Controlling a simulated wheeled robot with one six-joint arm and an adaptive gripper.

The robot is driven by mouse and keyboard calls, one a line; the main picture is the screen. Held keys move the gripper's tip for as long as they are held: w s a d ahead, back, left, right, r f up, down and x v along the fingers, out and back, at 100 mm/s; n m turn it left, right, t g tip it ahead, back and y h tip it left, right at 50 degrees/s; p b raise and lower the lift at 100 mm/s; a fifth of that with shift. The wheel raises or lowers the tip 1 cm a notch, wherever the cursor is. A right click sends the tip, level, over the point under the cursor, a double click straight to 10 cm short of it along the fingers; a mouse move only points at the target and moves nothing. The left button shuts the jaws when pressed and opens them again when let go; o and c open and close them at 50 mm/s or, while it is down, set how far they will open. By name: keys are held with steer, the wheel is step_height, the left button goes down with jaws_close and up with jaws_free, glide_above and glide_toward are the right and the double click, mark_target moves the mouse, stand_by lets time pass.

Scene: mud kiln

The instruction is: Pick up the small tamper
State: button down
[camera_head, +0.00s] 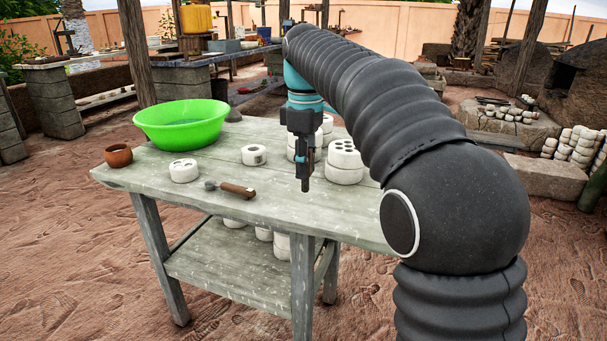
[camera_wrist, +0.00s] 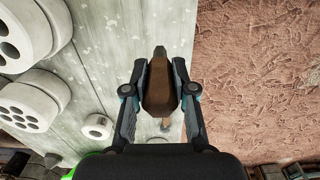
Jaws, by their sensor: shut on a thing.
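My gripper (camera_wrist: 161,85) is shut on a brown, wooden-looking piece that I take to be the small tamper (camera_wrist: 161,92). It sits between both fingers, with a narrower greyish-brown end showing beyond the fingertips. In the head view my gripper (camera_head: 304,186) points down over the right part of the weathered table (camera_head: 240,218). There the held piece is too small and dark to make out. I cannot tell whether its lower end touches the tabletop.
A hammer-like tool with a wooden handle (camera_head: 238,190) lies near the table's front edge. White perforated pieces (camera_head: 345,163) stand beside my gripper. A white ring (camera_head: 254,155), white disc (camera_head: 184,170), green basin (camera_head: 182,125) and clay cup (camera_head: 118,155) stand farther left.

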steer(key=s+d+r, duration=0.5)
steer(key=d+r, duration=0.1)
steer(key=d, duration=0.4)
steer(key=shift+s+r, duration=0.25)
